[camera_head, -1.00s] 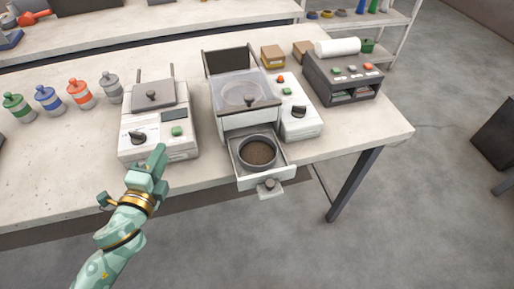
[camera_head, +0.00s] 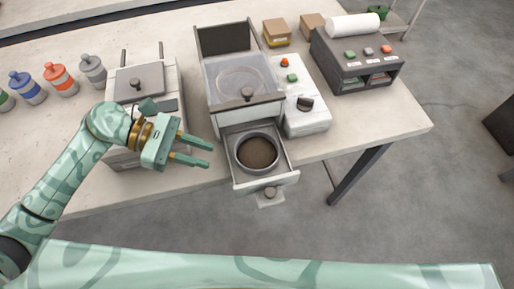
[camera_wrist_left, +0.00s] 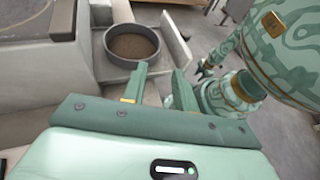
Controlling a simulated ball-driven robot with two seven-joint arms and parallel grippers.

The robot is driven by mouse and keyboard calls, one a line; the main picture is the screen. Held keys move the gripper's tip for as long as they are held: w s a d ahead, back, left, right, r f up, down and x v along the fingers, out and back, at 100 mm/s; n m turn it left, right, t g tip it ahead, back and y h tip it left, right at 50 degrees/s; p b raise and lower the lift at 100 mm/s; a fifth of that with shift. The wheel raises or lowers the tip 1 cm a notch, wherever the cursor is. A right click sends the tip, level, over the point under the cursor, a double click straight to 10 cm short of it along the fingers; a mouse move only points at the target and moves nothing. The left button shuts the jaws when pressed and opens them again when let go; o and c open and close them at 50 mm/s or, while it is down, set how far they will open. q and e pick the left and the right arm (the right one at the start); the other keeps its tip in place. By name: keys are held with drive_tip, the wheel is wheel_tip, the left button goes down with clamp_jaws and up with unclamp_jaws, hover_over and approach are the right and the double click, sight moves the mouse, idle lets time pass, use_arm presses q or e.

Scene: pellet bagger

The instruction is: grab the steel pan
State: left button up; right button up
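The steel pan (camera_head: 258,172) is a round grey dish holding brown granules. It sits in the pulled-out drawer (camera_head: 285,180) at the front of the machine with the clear lid (camera_head: 240,78). My left gripper (camera_head: 209,155) is open and empty, to the left of the drawer, its fingers pointing right toward the pan. In the left wrist view the pan (camera_wrist_left: 118,63) lies just beyond the two parted fingers (camera_wrist_left: 160,78), apart from them. Part of my right arm shows at the right of that view; its gripper (camera_wrist_left: 205,68) is too small to read.
A white machine with a grey lid (camera_head: 138,80) stands behind my left arm. A control box (camera_head: 305,110) is right of the drawer's machine. Several capped bottles (camera_head: 60,78) stand at left. The table's right front (camera_head: 385,125) is clear.

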sight(252, 169)
use_arm(q)
drive_tip(key=x, duration=1.2)
drive_tip(key=shift+w, duration=0.25)
clamp_jaws()
